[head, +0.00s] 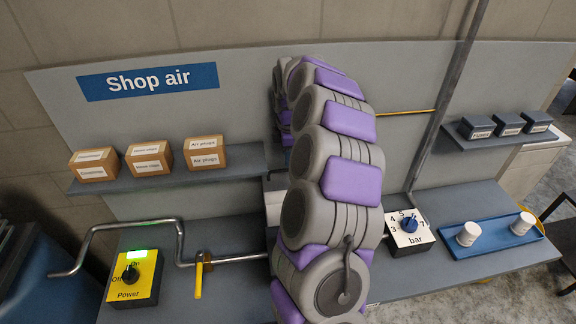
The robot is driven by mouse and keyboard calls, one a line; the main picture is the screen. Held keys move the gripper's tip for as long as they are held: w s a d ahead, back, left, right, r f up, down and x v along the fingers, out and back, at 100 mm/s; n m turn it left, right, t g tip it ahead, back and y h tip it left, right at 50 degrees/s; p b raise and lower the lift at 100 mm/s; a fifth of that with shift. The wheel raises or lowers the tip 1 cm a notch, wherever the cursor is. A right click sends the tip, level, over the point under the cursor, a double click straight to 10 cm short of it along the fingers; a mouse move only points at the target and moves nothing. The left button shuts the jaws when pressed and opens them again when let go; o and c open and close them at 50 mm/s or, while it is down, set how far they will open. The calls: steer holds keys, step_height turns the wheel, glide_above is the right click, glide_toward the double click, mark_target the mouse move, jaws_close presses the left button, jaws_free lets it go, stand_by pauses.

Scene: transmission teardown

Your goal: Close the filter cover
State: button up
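I cannot make out the filter cover in the head view; my own arm blocks the middle of the bench. A pale grey part (273,196) shows beside the arm's left edge, above the bench top, mostly hidden, and I cannot tell what it is. My arm rises from the bottom edge, bends over at the top and goes down behind itself. My gripper is hidden behind it.
A blue tray (496,240) with two white cylinders sits right of a dial box (409,230) marked bar. At left are a yellow power box (134,278), a bent pipe (180,240) and a yellow lever (198,280). Boxes stand on two shelves (165,178) (500,139).

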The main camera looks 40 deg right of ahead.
mark_target(286, 170)
steer(key=f, duration=0.3)
steer(key=shift+w+a+f, duration=0.1)
steer(key=shift+a+f, duration=0.2)
steer(key=shift+a, duration=0.05)
steer(key=shift+a+f, duration=0.3)
steer(key=shift+a, duration=0.15)
steer(key=shift+d, duration=0.3)
steer(key=shift+d+f, duration=0.1)
steer(key=shift+d, duration=0.3)
steer(key=shift+c, duration=2.1)
steer(key=shift+a, duration=0.35)
jaws_close()
